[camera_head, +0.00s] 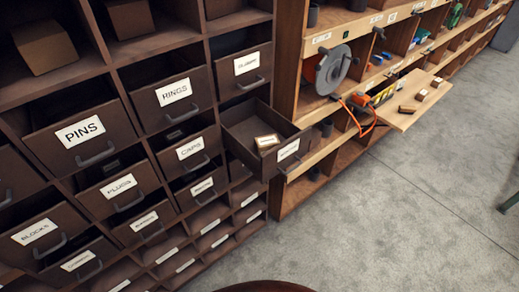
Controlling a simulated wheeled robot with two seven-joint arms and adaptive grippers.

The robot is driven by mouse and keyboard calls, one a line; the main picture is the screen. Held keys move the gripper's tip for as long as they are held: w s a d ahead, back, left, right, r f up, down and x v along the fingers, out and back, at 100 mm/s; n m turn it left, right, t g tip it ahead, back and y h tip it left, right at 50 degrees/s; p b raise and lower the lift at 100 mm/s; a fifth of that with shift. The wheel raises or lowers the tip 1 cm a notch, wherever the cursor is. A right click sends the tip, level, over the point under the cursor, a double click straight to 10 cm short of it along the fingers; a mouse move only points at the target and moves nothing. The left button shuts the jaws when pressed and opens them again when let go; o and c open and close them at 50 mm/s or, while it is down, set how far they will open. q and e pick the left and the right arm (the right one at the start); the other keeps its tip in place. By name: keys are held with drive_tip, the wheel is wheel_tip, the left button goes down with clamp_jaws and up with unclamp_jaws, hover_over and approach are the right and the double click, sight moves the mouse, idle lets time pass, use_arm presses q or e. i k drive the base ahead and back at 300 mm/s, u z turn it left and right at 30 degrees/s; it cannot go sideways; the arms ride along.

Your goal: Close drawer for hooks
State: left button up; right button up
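One small drawer (238,128) in the brown cabinet is pulled far out, in the middle of the head view. Its inside shows from above. A small pale block-like item (267,141) lies in it. The drawer's white front label (288,149) is too small and slanted to read, so I cannot confirm that it says hooks. A dark handle sits on its front. Neither of my grippers is in view.
Drawers labelled PINS (80,133), RINGS (174,93) and CAPS (190,149) surround it on the left. On the right stands a wooden shelf with a reel (333,70) and an orange cable (358,118). Grey floor (400,220) in front is clear.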

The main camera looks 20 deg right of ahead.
sight(252, 118)
drive_tip(key=i, duration=0.6)
drive_tip(key=z, duration=0.8)
drive_tip(key=i, duration=0.4)
drive_tip(key=z, duration=0.5)
